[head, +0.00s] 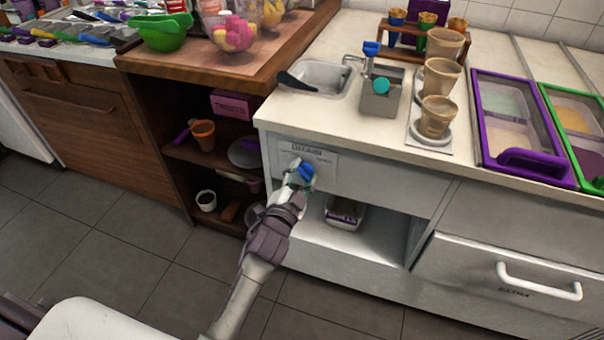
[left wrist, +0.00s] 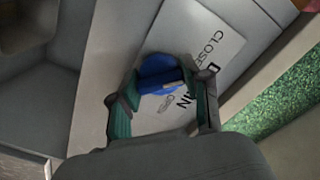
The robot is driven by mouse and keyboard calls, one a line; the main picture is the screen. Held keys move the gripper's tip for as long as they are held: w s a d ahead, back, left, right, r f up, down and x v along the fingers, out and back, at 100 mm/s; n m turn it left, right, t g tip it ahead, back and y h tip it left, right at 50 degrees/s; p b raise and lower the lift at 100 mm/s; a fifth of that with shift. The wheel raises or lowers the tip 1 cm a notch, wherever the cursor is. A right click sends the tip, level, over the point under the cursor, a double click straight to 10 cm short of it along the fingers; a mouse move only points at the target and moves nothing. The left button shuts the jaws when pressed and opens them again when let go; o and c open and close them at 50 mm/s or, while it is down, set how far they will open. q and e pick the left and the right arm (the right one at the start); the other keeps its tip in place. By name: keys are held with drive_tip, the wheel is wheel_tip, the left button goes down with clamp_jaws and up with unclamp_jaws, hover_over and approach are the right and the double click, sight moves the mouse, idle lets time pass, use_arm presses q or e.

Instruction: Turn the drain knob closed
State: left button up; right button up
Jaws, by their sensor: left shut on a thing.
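The blue drain knob (head: 306,171) is on the front of the white counter, on a pale label plate (head: 322,161) reading DRAIN. In the left wrist view the knob (left wrist: 160,72) sits between my left gripper's fingers, and the plate (left wrist: 207,42) shows CLOSE, DRAIN and OPEN lettering. My left gripper (head: 299,178) is shut on the knob; its green-padded fingertips (left wrist: 163,103) lie on either side of the knob's grip bar. The exact turn of the knob is hard to read. My right gripper is not in view.
Above the knob, the countertop (head: 345,130) holds a sink (head: 322,78), a grey container (head: 378,103) and stacked cups (head: 437,115). An open shelf with a white tub (head: 345,214) lies below. A wooden cabinet (head: 150,110) stands left. The floor (head: 130,225) in front is clear.

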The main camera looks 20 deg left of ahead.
use_arm(q)
drive_tip(key=shift+f, duration=0.15)
drive_tip(key=o, duration=1)
drive_tip(key=shift+o, duration=0.8)
drive_tip(key=s, duration=1.2)
drive_tip(key=shift+a, duration=0.25)
